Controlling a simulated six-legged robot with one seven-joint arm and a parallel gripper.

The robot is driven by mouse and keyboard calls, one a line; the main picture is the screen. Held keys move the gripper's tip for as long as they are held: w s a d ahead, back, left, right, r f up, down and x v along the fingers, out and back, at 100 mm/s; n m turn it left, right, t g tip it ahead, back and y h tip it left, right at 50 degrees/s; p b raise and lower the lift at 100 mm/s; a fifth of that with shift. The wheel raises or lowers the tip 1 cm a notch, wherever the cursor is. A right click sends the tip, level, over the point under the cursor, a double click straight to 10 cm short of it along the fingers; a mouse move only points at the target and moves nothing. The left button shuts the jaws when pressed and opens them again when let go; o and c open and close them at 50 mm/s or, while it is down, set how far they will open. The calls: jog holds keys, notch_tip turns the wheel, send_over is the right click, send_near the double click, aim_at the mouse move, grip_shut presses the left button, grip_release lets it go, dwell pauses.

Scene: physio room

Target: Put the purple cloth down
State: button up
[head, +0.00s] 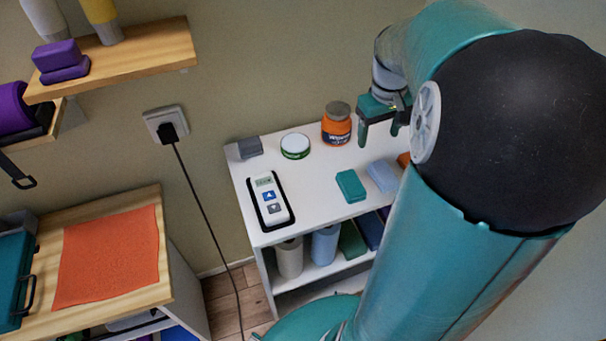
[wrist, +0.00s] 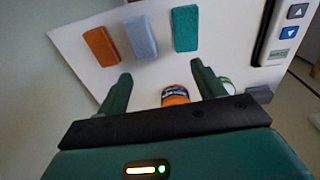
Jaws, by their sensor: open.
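My gripper (head: 379,130) is open above the back part of the white shelf unit's top (head: 318,187), just right of an orange jar with a grey lid (head: 337,124). In the wrist view my gripper (wrist: 161,72) has nothing between its fingers; the jar (wrist: 175,96) shows behind them. Folded teal (head: 351,186), light blue (head: 382,176) and orange (head: 404,159) cloths lie on the top; the orange one is partly hidden by my arm. I cannot pick out a purple cloth for certain. Two stacked purple blocks (head: 60,61) sit on the upper left wall shelf.
A handset on a black tray (head: 268,201), a green-and-white round tin (head: 295,146) and a grey item (head: 249,147) stand on the white top. A wooden cabinet with an orange sheet (head: 107,257) is at left. A black cable (head: 208,235) hangs between.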

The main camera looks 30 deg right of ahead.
jog(key=s+a+r+t, duration=0.1)
jog(key=s+a+r, duration=0.1)
jog(key=a, duration=0.6)
jog(key=s+a+r+t, duration=0.1)
jog(key=s+a+t, duration=0.1)
jog(key=a, duration=0.7)
jog(key=s+a+r+n+t, duration=0.1)
jog(key=s+a, duration=0.3)
jog(key=a, duration=0.5)
jog(key=shift+s+r+t+y, duration=0.35)
jog(key=shift+r+t, duration=0.25)
jog(key=shift+r, duration=0.2)
jog(key=shift+d, duration=0.1)
